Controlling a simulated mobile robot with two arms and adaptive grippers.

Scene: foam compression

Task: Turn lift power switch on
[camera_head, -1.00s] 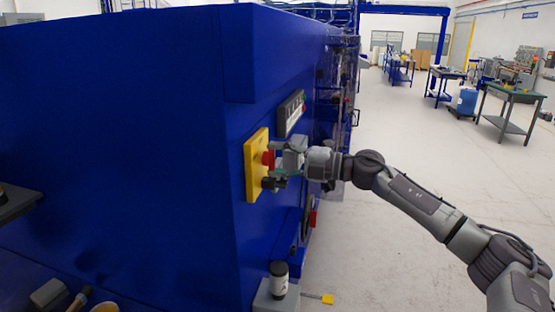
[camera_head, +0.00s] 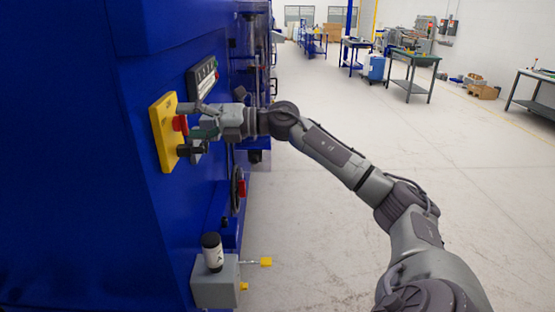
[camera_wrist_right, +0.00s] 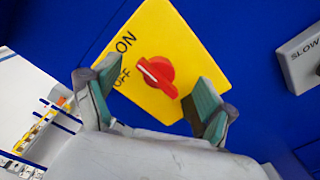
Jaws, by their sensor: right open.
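The yellow switch plate (camera_head: 165,145) is on the side of the blue machine, with a red rotary knob (camera_head: 180,124) at its middle. In the right wrist view the plate (camera_wrist_right: 185,40) carries the words ON and OFF. The red knob (camera_wrist_right: 157,75) has a white mark that appears to point toward OFF. My right gripper (camera_head: 184,129) is open in front of the plate, its fingers to either side of the knob. In the right wrist view my right gripper (camera_wrist_right: 152,97) shows both fingers apart, with nothing clearly gripped. My left gripper is out of view.
A control panel (camera_head: 203,77) is beyond the plate on the blue machine (camera_head: 80,180). A grey box (camera_head: 215,285) with a dark-and-white cylinder and yellow-tipped parts is below. Worktables (camera_head: 410,75) stand far back. The floor at right is open.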

